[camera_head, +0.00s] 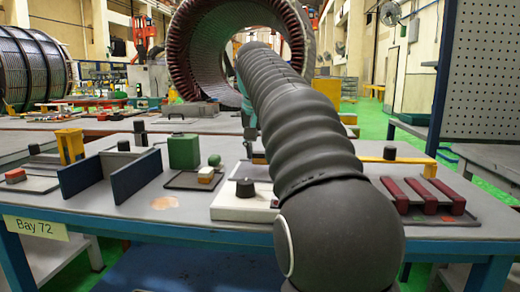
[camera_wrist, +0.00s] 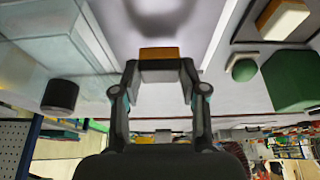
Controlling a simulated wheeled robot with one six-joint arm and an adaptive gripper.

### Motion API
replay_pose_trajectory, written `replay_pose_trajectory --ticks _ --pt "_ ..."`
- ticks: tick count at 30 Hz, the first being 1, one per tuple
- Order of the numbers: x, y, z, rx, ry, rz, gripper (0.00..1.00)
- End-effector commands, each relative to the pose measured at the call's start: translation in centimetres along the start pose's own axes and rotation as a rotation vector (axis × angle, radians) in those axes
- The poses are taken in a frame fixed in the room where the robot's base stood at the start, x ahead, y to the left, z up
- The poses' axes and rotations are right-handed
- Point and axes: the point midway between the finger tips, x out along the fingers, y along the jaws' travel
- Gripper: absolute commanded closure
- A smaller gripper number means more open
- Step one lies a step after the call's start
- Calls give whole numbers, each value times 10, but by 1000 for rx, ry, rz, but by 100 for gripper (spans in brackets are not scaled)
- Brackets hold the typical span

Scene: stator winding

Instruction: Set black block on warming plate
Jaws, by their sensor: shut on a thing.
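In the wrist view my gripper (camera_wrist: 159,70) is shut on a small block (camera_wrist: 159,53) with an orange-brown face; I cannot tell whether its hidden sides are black. Under it lies a pale surface with a soft round dark patch. A black cylinder (camera_wrist: 60,95) also stands at left in the wrist view.
At right are a yellow bar (camera_head: 408,160) and dark red bars (camera_head: 408,196) on a tray. Bare bench shows at front left.

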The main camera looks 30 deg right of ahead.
Motion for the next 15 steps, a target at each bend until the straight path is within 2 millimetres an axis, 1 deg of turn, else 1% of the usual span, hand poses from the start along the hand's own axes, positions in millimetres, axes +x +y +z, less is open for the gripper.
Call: replay_pose_trajectory --ticks 6,15 --pt "5 0 2 0 1 0 92" --pt "5 0 2 1 1 0 92"
